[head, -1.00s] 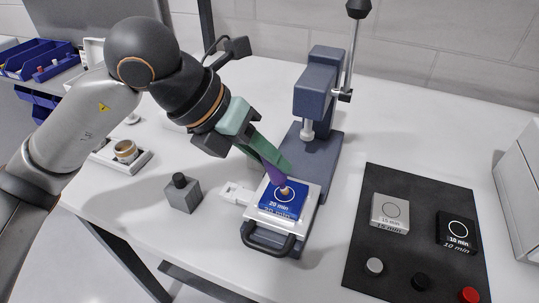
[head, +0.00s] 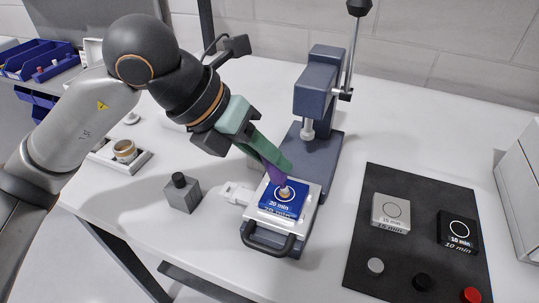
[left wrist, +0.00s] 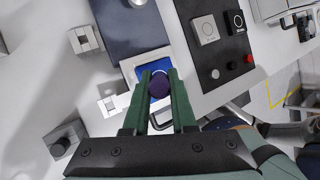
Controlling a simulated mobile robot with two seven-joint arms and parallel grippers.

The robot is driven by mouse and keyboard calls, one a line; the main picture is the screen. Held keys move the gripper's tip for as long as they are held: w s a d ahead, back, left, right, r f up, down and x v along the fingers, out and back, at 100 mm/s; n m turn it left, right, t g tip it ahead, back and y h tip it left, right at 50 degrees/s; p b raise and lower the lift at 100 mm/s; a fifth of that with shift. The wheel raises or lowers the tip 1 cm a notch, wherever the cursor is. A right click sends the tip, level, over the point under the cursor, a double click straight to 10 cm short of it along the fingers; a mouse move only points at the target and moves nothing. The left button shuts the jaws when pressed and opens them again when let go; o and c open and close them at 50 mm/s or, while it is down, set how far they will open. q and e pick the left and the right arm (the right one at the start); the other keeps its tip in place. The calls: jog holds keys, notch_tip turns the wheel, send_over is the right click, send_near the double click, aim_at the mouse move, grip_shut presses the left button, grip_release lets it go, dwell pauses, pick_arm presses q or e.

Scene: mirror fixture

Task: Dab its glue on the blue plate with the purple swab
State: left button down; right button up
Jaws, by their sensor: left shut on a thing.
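The blue plate (head: 270,203), marked "20 min" with a white ring, lies on the white sliding tray (head: 312,196) of the press. My left gripper (head: 275,165) is shut on the purple swab (head: 273,174) and points it down at the plate. The swab's pale tip (head: 285,192) is at the ring; I cannot tell for sure whether it touches. In the left wrist view the swab (left wrist: 159,85) sits between the green fingers, over the blue plate (left wrist: 144,76), which is partly hidden. My right gripper is not in view.
The dark blue press (head: 318,90) stands behind the tray, its handle rising at the right. A grey block with a black knob (head: 182,193) stands left. A black mat (head: 375,251) at right holds a grey plate (head: 390,213), a black plate (head: 457,233) and round knobs.

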pick_arm(q)
jog(key=shift+f, duration=0.15)
jog(key=shift+r+p, duration=2.4)
jog(key=shift+r, duration=1.25)
